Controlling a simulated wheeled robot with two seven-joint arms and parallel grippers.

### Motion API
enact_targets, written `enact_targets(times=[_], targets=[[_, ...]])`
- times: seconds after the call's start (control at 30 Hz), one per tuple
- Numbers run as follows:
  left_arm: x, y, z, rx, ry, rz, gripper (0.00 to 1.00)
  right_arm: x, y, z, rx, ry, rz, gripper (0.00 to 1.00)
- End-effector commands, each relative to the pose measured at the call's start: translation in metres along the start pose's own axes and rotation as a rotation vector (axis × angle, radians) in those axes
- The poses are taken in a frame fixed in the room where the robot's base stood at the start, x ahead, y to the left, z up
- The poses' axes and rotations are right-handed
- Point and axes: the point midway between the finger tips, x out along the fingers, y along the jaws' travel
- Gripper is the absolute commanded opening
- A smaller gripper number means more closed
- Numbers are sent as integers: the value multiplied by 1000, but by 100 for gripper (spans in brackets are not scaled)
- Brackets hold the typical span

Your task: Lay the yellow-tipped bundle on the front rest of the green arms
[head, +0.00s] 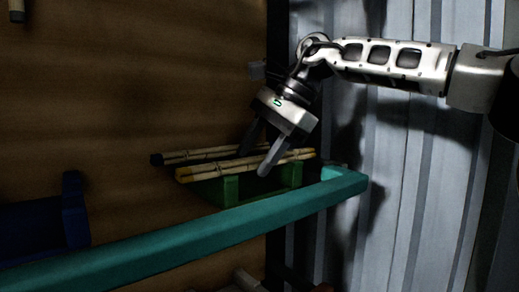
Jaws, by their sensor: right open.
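The yellow-tipped bundle (205,174) is a bunch of tan canes with yellow ends. It lies across the green arms (231,190), on the part nearer to me. A second bundle with dark blue tips (185,156) lies behind it, roughly parallel. My right gripper (254,157) points down over the bundles from the upper right. Its fingers are apart, the near one in front of the yellow-tipped bundle. I cannot tell whether a finger touches it. My left gripper is not in view.
A teal rail (200,235) runs across the front of the green arms and turns back at the right. A dark blue holder (72,215) stands at the left. A corrugated metal wall (410,190) is at the right, and a brown panel (120,80) is behind.

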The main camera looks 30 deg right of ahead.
Motion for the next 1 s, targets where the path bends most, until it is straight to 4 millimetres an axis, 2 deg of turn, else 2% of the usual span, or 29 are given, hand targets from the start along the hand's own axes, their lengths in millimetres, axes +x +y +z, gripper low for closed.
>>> enact_targets(times=[0.17,0.5,0.7,1.0], targets=[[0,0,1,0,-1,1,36,-11,-1,1,0,1,-3,49],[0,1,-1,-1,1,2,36,-82,-2,1,1,2,-5,49],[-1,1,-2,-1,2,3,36,-112,-2,1,1,1,-3,49],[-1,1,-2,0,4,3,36,-122,-1,1,-1,0,1,49]])
